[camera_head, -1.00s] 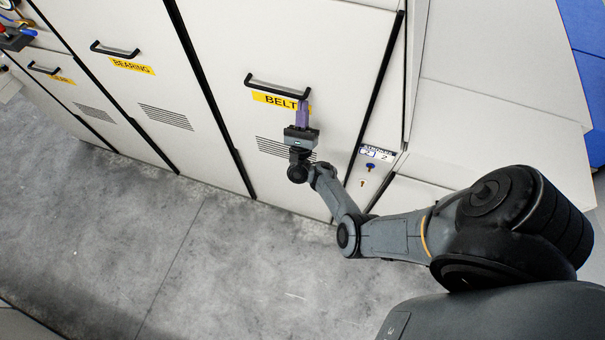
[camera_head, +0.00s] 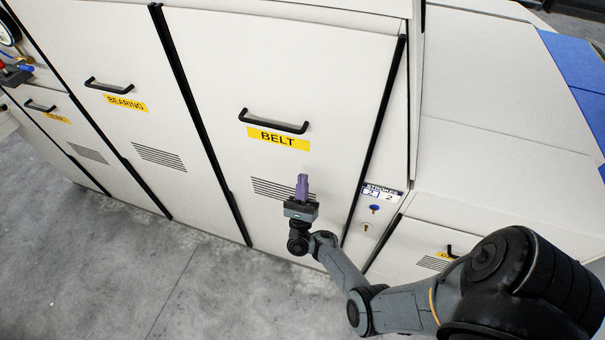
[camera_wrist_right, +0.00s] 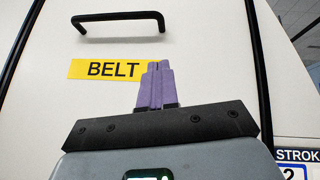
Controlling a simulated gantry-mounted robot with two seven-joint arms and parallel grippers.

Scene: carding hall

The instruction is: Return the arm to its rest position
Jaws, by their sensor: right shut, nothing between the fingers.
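My right arm reaches in from the lower right in the head view. Its right gripper (camera_head: 302,187), with purple fingers, is in front of the BELT door (camera_head: 340,110), below the black handle (camera_head: 273,122) and the yellow BELT label (camera_head: 278,138). The fingers are together with nothing between them. In the right wrist view the purple fingers (camera_wrist_right: 155,85) point up toward the label (camera_wrist_right: 112,69), and the handle (camera_wrist_right: 118,20) is above, apart from the fingers. The BELT door appears closed. My left gripper is not in view.
The BEARING door (camera_head: 110,50) with its handle is to the left. A STROKES panel (camera_head: 382,193) with a blue knob (camera_head: 374,209) is right of the BELT door. A gauge (camera_head: 9,32) and colored fittings sit at the far left. Grey floor (camera_head: 130,270) is clear below.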

